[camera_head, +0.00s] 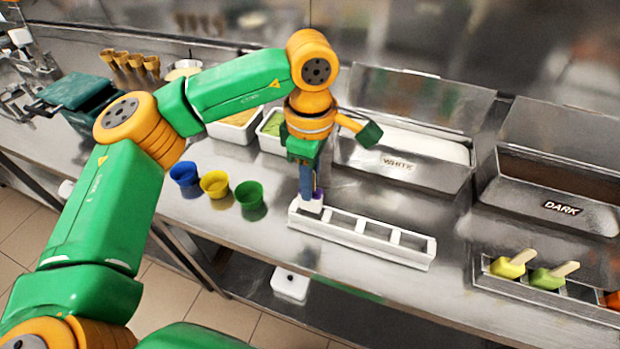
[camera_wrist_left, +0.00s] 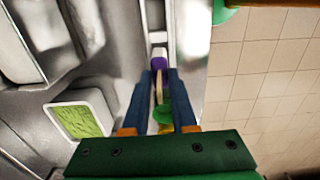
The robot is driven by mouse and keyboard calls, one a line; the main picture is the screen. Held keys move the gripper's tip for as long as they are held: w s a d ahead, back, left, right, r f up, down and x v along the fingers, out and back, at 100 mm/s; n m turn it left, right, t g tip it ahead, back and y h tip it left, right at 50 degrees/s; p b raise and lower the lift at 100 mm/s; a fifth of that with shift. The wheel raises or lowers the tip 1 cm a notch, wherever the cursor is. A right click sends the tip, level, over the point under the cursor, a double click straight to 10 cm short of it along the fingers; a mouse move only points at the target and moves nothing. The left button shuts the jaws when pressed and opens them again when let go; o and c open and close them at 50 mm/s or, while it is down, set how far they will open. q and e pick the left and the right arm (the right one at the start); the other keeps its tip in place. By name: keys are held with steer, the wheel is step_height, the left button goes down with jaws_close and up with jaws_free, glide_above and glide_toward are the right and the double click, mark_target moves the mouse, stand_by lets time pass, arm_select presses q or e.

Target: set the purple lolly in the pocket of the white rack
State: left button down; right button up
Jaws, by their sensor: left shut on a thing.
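The white rack (camera_head: 365,240) lies on the steel counter, with a row of open pockets; part of it also shows in the left wrist view (camera_wrist_left: 157,12). The purple lolly (camera_head: 319,194) is at the rack's left end, mostly hidden behind my left gripper (camera_head: 310,198). In the left wrist view, the purple lolly (camera_wrist_left: 158,61) hangs past the tips of the left gripper (camera_wrist_left: 160,78), which is shut on its pale stick. The lolly is over or at the end pocket; I cannot tell how deep it is. My right gripper is not in view.
Blue (camera_head: 185,178), yellow (camera_head: 214,184) and green (camera_head: 250,198) cups stand left of the rack. The WHITE tub (camera_head: 400,180) and DARK tub (camera_head: 560,208) stand behind and to the right. A metal holder (camera_head: 530,294) with several lollies is at the right.

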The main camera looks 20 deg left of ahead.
arm_select(q)
steer(key=shift+f, duration=0.25)
steer(key=shift+f+b, duration=0.7)
steer(key=shift+b, duration=0.15)
steer(key=shift+f+b, duration=0.45)
steer(key=shift+f, duration=0.05)
steer(key=shift+f+b, duration=0.3)
steer(key=shift+f, duration=0.05)
steer(key=shift+f+b, duration=0.25)
steer(key=shift+b, duration=0.05)
stand_by(0.5)
steer(key=c, duration=0.6)
jaws_free()
steer(key=shift+c, duration=0.2)
